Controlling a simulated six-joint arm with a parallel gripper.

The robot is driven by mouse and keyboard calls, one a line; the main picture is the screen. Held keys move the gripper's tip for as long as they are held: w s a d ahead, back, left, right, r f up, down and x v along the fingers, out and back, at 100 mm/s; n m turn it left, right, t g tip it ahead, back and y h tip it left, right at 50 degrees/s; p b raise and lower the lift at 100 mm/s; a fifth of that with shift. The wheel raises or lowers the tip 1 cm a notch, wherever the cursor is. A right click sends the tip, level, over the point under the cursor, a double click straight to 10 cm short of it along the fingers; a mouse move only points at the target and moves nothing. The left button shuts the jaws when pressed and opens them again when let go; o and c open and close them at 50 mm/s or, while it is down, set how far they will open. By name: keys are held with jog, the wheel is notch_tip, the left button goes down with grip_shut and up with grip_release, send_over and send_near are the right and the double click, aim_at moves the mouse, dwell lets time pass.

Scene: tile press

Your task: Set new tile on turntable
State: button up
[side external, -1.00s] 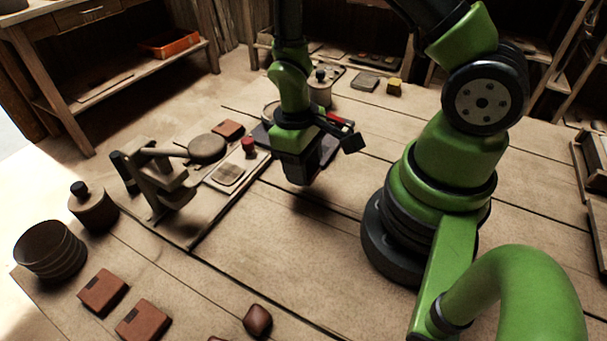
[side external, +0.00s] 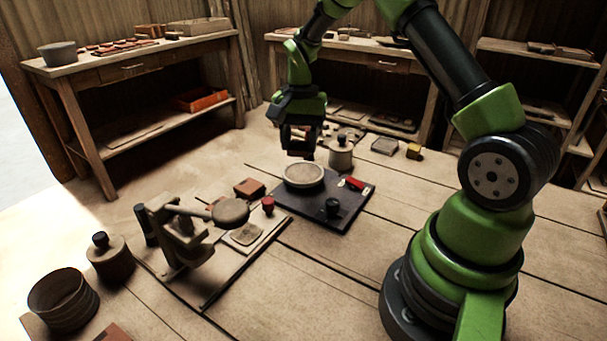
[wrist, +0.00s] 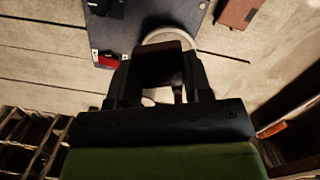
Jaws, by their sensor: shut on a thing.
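The turntable is a pale round disc (side external: 303,174) on a dark base plate (side external: 345,205). My gripper (side external: 301,145) is above and just behind the disc, shut on a reddish-brown tile (side external: 299,153) that hangs clear of it. In the wrist view, my gripper (wrist: 160,75) has the dark-looking tile (wrist: 163,62) between its fingers, and the tile hides much of the turntable (wrist: 183,42). The disc's visible top looks bare.
Another reddish tile (side external: 249,187) lies left of the turntable. A lidded jar (side external: 341,153) stands close behind it. The lever press (side external: 178,235) with its round head (side external: 230,212) is at left front. Table boards at the right are clear.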

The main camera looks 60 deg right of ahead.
aim_at(303, 174)
jog(key=w+d+r+m, duration=0.1)
jog(key=w+d+m, duration=0.1)
jog(key=d+m, duration=0.2)
jog(key=shift+t, duration=0.3)
jog(key=f, duration=0.9)
jog(key=shift+d+f, duration=0.15)
jog(key=shift+d, duration=0.1)
jog(key=o, duration=0.7)
jog(key=shift+f, duration=0.1)
